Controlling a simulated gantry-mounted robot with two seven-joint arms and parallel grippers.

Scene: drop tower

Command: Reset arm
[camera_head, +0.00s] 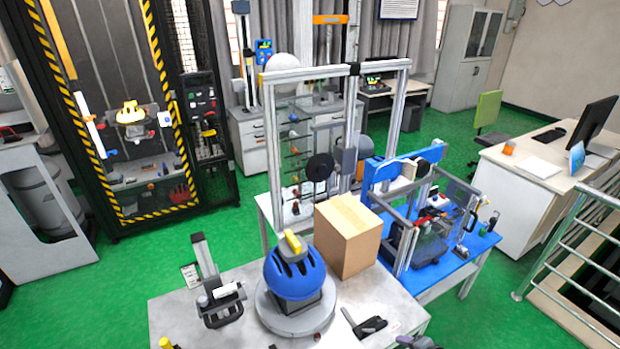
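The drop tower (165,75) stands at the left, a tall black frame edged with yellow and black stripes. A yellow helmet-like thing (130,113) is inside it, above its base. On the near light grey table (245,335), a blue helmet (294,274) with a yellow piece (293,241) on top sits on a round grey stand (296,318). A grey upright device with a black base (222,311) stands left of it.
A cardboard box (347,238) stands behind the helmet. A black tool (367,325) lies at its right. A blue table (470,248) with a framed rig (423,225) is further right. A metal railing (575,240) stands at the right. Green floor (170,250) is open at left.

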